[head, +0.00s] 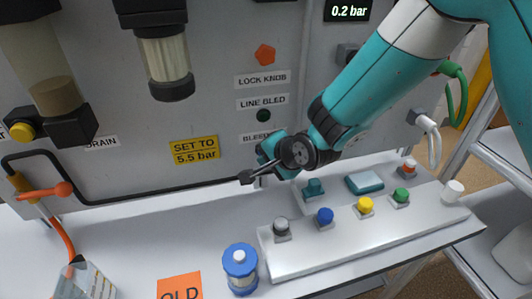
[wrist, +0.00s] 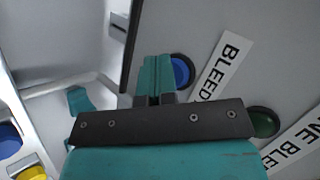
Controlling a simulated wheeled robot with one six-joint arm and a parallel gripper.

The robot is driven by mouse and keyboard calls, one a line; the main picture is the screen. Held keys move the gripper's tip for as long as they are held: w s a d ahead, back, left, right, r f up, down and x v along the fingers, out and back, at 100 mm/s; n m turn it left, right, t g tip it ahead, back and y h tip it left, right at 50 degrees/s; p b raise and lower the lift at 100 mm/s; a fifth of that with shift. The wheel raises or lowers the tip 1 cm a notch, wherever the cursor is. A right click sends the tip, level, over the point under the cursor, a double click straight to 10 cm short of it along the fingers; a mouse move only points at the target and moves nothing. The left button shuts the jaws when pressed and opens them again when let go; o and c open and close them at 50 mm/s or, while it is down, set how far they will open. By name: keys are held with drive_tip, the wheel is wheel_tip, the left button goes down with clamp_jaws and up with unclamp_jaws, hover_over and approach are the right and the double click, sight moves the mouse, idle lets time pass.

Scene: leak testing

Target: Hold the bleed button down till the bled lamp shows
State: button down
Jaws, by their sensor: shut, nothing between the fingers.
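The bleed button is a round blue cap (wrist: 182,70) beside the BLEED label (wrist: 222,72) in the wrist view; in the head view my gripper and arm hide it. My gripper (wrist: 155,68) is shut and empty, its teal fingers covering the button's left edge in the wrist view. I cannot tell whether they touch it. The bled lamp (head: 263,115) is a round dark green lens under the LINE BLED label (head: 262,102); it looks unlit. It also shows in the wrist view (wrist: 263,122).
A display (head: 348,10) reads 0.2 bar. Below the panel, a sloped white block (head: 350,245) carries several coloured knobs. A blue-capped jar (head: 240,268) stands left of it. An orange-handled valve (head: 45,191) is at the left.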

drive_tip(key=shift+s, duration=0.1)
idle(0.3)
drive_tip(key=shift+s+d, duration=0.25)
drive_tip(key=shift+s, duration=0.5)
drive_tip(key=shift+s+d+b, duration=0.15)
drive_tip(key=shift+s+d, duration=0.1)
drive_tip(key=shift+s, duration=0.55)
drive_tip(key=shift+s+d+b, duration=0.2)
drive_tip(key=shift+s, duration=0.65)
drive_tip(key=shift+s+d+b, duration=0.15)
drive_tip(key=shift+s+d, duration=0.1)
drive_tip(key=shift+s, duration=0.55)
drive_tip(key=s+d+r+n+g+h, duration=0.1)
drive_tip(key=s+d+r+n+g, duration=0.2)
drive_tip(key=s+d+r+n, duration=0.3)
drive_tip(key=s+d+r+n+g+h, duration=0.1)
drive_tip(key=s+d+r+n+g, duration=0.3)
drive_tip(key=s, duration=1)
drive_tip(key=d+r+n, duration=0.3)
drive_tip(key=r+n, duration=0.1)
drive_tip(key=n, duration=0.1)
drive_tip(key=shift+r+g, duration=0.3)
drive_tip(key=shift+r, duration=0.1)
